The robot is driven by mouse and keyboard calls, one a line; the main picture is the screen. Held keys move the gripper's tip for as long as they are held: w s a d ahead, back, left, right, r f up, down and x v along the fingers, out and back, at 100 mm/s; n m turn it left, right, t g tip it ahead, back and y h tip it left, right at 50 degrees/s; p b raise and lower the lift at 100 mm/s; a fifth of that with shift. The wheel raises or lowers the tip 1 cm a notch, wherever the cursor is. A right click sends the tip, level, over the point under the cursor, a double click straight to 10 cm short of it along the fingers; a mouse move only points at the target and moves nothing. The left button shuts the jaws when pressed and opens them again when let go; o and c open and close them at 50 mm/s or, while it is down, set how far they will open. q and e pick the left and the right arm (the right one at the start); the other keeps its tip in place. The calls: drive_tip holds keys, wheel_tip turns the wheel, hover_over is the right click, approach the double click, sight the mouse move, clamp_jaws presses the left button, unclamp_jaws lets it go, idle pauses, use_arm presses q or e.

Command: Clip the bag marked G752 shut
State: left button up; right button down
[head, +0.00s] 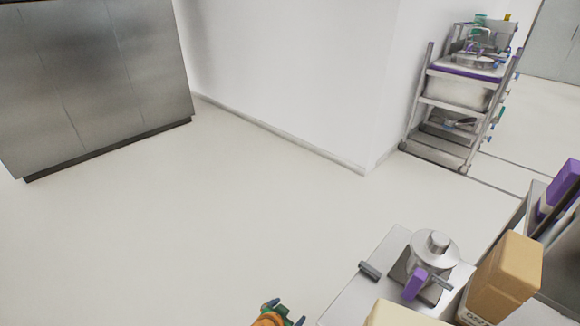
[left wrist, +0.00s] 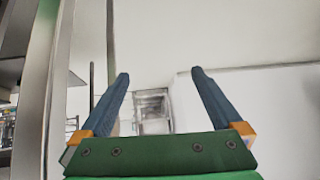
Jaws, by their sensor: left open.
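A tan, block-shaped package, possibly a bag (head: 508,265), stands on the counter at the lower right of the head view. A pale label with dark marks shows low on its side, too small and cut off to read surely. A second, paler tan package (head: 393,315) is cut by the bottom edge. I cannot tell which one is G752, and I see no sure clip. My left gripper (head: 286,312) is at the bottom edge, left of the counter and apart from both packages. In the left wrist view its two blue fingers (left wrist: 160,74) are spread, with nothing between them. My right gripper is out of view.
A steel device (head: 435,258) with a purple part (head: 415,284) stands on the counter (head: 378,250). A purple-topped item (head: 563,186) is at the right edge. A metal cart (head: 458,92) stands at the back and a steel cabinet (head: 95,75) at the left. The middle floor is clear.

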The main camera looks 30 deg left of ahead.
use_arm(q)
drive_tip(key=s+f+g, duration=0.2)
drive_tip(key=s+f, duration=0.1)
drive_tip(key=s, duration=0.7)
drive_tip(key=s+d+f+m+g, duration=0.1)
drive_tip(key=s+f+g, duration=0.2)
drive_tip(key=s, duration=0.8)
drive_tip(key=s+d+f+g, duration=0.1)
drive_tip(key=s+f+g, duration=0.1)
drive_tip(key=s, duration=0.8)
drive_tip(key=shift+s+d+f, duration=0.25)
drive_tip(key=shift+s+f, duration=0.15)
drive_tip(key=shift+f, duration=0.5)
